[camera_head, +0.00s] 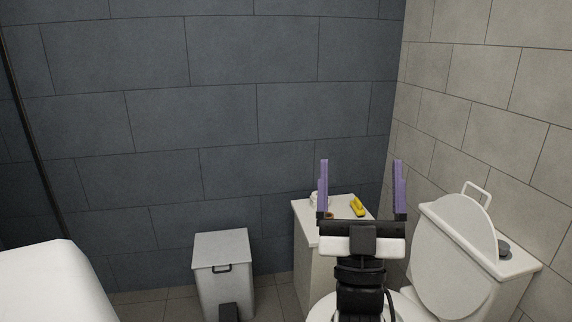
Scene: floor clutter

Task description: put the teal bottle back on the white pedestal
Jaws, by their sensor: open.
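No teal bottle shows in this view. A white, box-like stand (306,240), which looks like the white pedestal, is against the dark wall in the corner. My gripper (361,162) is in front of it, with its two purple fingers spread wide and pointing up in the picture. Nothing shows between the fingers. My gripper and wrist hide part of the stand's top and much of its front.
A yellow object (357,207) and a small white item (314,198) are on the stand's top. A grey pedal bin (222,262) stands to its left. A toilet (455,260) is at the right. A white rounded surface (50,285) fills the lower left.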

